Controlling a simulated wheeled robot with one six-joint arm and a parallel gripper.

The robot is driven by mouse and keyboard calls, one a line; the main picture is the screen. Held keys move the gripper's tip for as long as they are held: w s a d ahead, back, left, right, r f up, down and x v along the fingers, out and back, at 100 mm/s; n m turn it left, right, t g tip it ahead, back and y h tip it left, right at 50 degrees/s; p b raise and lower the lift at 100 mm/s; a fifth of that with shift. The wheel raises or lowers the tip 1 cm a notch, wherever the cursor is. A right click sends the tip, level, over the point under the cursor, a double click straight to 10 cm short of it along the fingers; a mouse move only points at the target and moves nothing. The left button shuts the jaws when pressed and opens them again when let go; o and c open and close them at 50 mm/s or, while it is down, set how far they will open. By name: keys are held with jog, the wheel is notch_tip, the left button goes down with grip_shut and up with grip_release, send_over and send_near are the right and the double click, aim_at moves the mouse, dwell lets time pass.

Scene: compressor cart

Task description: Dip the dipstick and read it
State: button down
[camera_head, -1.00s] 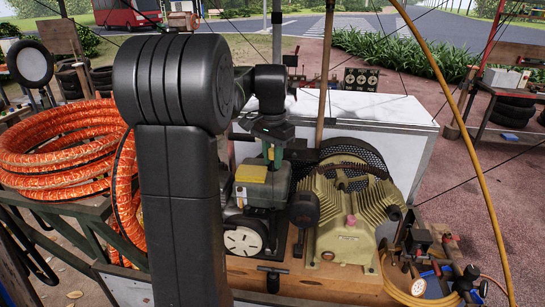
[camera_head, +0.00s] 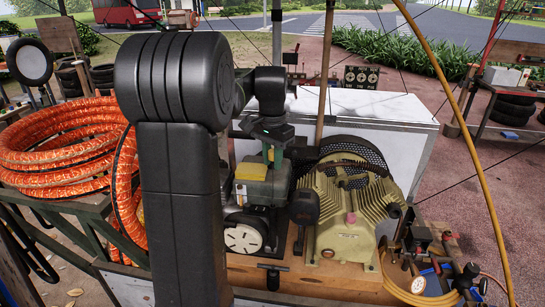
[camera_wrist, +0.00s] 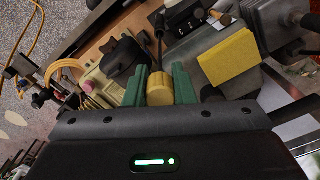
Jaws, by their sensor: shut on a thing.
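My gripper (camera_wrist: 158,86) has two green fingers shut on the yellow knob (camera_wrist: 160,90), which looks like the dipstick's handle. In the head view my gripper (camera_head: 271,153) hangs over the engine (camera_head: 265,190), just right of the yellow block on it. The dipstick's rod is hidden behind the knob and fingers in the wrist view. I cannot tell whether the rod is inside the engine or clear of it. No oil mark is visible.
A yellow block (camera_head: 252,171) sits close beside my gripper on the engine. The beige compressor pump (camera_head: 347,215) stands to the right. An orange hose coil (camera_head: 60,150) lies at left. A white box (camera_head: 385,125) stands behind. A yellow hose (camera_head: 460,120) arches at right.

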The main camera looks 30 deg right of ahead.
aim_at(273, 205)
jog(key=shift+f+b, duration=4.65)
jog(key=shift+f, duration=3.8)
